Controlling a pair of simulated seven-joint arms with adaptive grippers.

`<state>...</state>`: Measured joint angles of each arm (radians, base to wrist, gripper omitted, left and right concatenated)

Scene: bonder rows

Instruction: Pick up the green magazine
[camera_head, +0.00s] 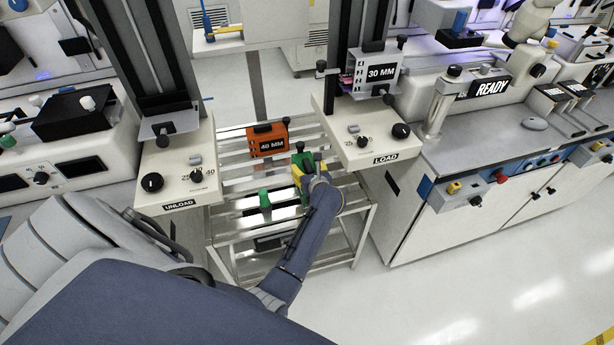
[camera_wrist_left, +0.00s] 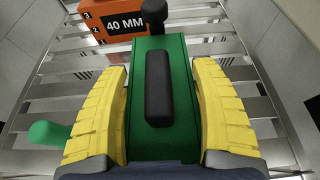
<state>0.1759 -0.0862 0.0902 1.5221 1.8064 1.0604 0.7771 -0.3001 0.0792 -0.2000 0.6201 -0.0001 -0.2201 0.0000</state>
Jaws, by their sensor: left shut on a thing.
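The green magazine (camera_wrist_left: 159,70) lies between the yellow fingers of my left gripper (camera_wrist_left: 160,115) in the left wrist view, with a black handle bar on its top. The fingers press on its two long sides. In the head view the green magazine (camera_head: 303,162) shows partly behind my left gripper (camera_head: 308,172), over the slatted metal rack. Whether it still touches the slats cannot be told. My right gripper is not in view.
An orange box marked 40 MM (camera_head: 267,140) sits on the rack (camera_head: 233,186), just beyond the magazine. A green knob or peg (camera_head: 264,200) is left of my gripper. The UNLOAD (camera_head: 178,172) and LOAD (camera_head: 368,135) units flank the rack. A grey 30 MM magazine (camera_head: 376,73) is at the LOAD tower.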

